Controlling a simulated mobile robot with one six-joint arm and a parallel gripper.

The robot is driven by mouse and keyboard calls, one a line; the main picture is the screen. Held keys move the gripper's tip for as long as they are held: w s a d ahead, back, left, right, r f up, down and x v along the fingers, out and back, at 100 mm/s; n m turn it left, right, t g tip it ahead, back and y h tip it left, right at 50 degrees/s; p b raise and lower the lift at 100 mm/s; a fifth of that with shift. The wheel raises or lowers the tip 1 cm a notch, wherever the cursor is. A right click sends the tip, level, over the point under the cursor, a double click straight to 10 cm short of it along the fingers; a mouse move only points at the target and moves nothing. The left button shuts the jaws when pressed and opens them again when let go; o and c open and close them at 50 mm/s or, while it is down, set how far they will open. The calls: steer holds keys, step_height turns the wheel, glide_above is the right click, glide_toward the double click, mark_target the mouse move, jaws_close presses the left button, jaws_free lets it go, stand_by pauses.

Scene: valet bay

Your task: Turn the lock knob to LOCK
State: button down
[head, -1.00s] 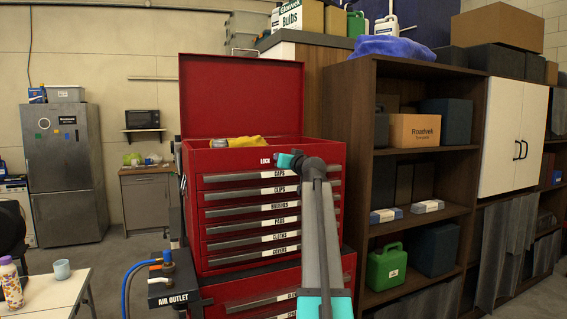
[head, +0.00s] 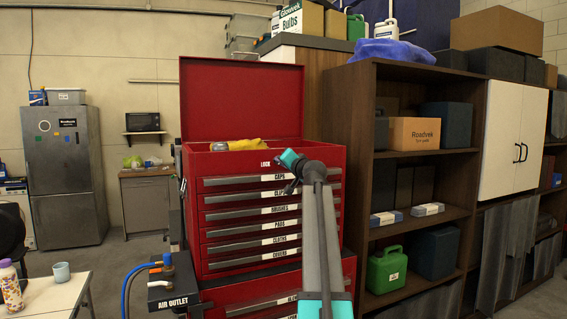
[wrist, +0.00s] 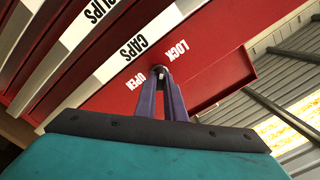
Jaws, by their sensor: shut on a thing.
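The red tool chest (head: 325,165) stands in the middle of the head view with its lid up and its drawers shut. The lock knob (wrist: 161,72) is on its front, in the wrist view, between the LOCK label (wrist: 177,50) and the OPEN label (wrist: 157,79). My gripper (wrist: 162,78) has its purple fingers shut on the knob, which is mostly hidden between them. I cannot tell which way the knob points. In the head view the teal end of my arm is at the chest's top edge, hiding the knob.
A dark wooden shelf (head: 358,190) stands close on the chest's right. The air outlet box (head: 172,292) with hoses is at its lower left. A small table (head: 45,298) is at the front left.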

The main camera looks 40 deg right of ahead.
steer(key=shift+s+d+r, duration=0.15)
steer(key=shift+d+r, duration=0.05)
steer(key=shift+r, duration=0.05)
steer(key=c, duration=1.8)
jaws_free()
steer(key=shift+s, duration=0.1)
steer(key=shift+c, duration=0.2)
steer(key=shift+f, duration=0.15)
steer(key=shift+a, duration=0.1)
steer(key=shift+a, duration=0.1)
steer(key=b+v, duration=0.3)
steer(key=v, duration=1)
steer(key=shift+s, duration=0.25)
steer(key=shift+s+f, duration=0.1)
